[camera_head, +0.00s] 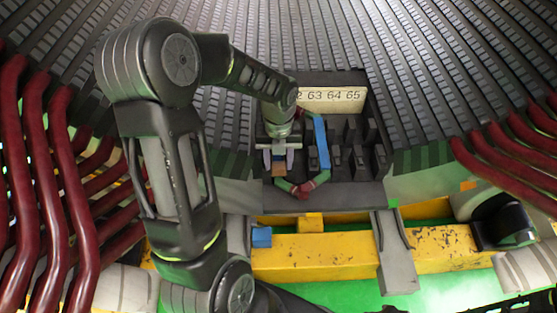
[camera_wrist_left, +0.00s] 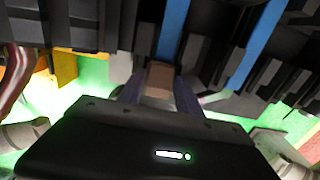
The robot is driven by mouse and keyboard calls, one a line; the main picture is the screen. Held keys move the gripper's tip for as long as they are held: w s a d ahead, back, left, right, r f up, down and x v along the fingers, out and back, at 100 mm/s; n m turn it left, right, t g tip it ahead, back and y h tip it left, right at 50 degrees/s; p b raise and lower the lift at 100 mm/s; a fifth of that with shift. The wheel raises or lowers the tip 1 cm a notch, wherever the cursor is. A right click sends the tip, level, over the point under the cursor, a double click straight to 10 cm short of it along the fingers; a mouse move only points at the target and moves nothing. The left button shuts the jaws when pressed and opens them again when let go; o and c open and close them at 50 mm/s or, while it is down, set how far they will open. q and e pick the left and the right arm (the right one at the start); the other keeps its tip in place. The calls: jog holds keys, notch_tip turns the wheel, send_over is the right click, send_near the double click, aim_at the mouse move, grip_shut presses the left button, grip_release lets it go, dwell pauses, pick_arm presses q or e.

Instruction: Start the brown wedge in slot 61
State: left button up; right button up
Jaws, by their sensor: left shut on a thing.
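My left gripper (camera_head: 278,160) points down at the dark slotted block below the stator wall. It is shut on the brown wedge (camera_head: 278,170), a small brown block between its fingers. In the left wrist view the brown wedge (camera_wrist_left: 159,80) sits between the two fingers of the left gripper (camera_wrist_left: 158,96), at the near end of a blue strip (camera_wrist_left: 173,28). Whether the wedge touches the slot mouth or is inside it, I cannot tell. A number plate (camera_head: 331,99) reads 63, 64, 65; the arm hides its left part, so 61 is not readable. My right gripper is not in view.
A second blue strip (camera_head: 321,142) stands in a slot right of the gripper; it shows in the wrist view too (camera_wrist_left: 254,45). Dark teeth flank the slots. A red-green cable (camera_head: 303,190) loops below. A small blue block (camera_head: 261,237) rests by the yellow beam (camera_head: 320,258). Red bars stand at both sides.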

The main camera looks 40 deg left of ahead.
aim_at(279, 163)
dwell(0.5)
pick_arm(q)
jog(key=o, duration=1.4)
jog(key=shift+w, duration=0.1)
jog(key=shift+o, duration=0.2)
jog(key=shift+a, duration=0.1)
notch_tip(279, 163, up, 8)
jog(key=shift+f+p, duration=0.1)
jog(key=shift+p, duration=0.65)
